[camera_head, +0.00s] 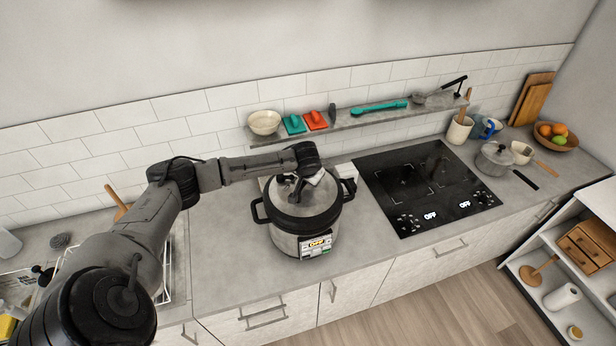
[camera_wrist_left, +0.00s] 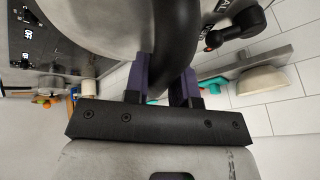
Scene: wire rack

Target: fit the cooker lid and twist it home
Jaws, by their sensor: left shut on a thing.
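The pressure cooker (camera_head: 291,243) stands upright on the counter, steel-bodied with a black collar, black side handles and a front panel reading OFF. Its grey metal lid (camera_head: 284,190) is at the top of the pot, and its surface fills the upper part of the left wrist view (camera_wrist_left: 100,25). I cannot tell whether the lid is seated or locked. My right gripper is not in view.
A black hob (camera_head: 425,185) lies right of the cooker. A saucepan (camera_head: 494,159) and a fruit bowl (camera_head: 555,142) are farther right. A wall shelf (camera_head: 350,122) with a bowl (camera_head: 264,122) and utensils runs behind. The counter left of the cooker (camera_head: 225,245) is clear.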

